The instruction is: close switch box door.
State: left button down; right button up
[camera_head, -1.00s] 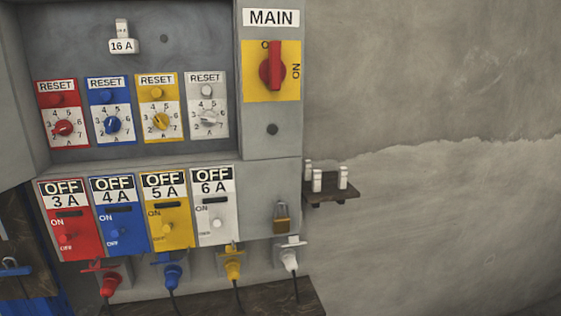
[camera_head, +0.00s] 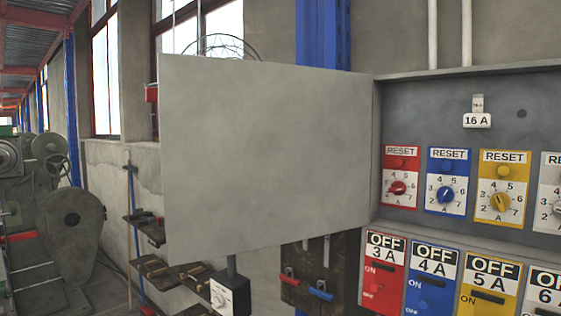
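The switch box door (camera_head: 262,155) is a flat grey panel. It stands wide open, swung out to the left of the switch box (camera_head: 434,109), with its hinge side along the box's left edge. The open upper compartment shows a 16 A fuse (camera_head: 477,120) and coloured RESET panels with dials, such as the red one (camera_head: 400,178). Neither of my grippers shows in the head view.
Below the box opening are coloured OFF switch panels, such as the blue one (camera_head: 432,281). Under the door are dark wooden shelves (camera_head: 175,277) and a small box with a dial (camera_head: 230,293). Grey machinery (camera_head: 62,225) stands at the far left.

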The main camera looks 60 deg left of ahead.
aim_at(255, 155)
jog(key=j+z, duration=0.1)
jog(key=j, duration=0.6)
jog(key=j+z, duration=0.1)
jog(key=j, duration=0.6)
jog(key=k+j+z, duration=0.15)
jog(key=j, duration=0.55)
jog(key=k+j+z, duration=0.1)
jog(key=j, duration=1.05)
jog(key=k+j+z, duration=0.2)
jog(key=j, duration=0.3)
jog(key=j+z, duration=0.2)
jog(key=j, duration=0.3)
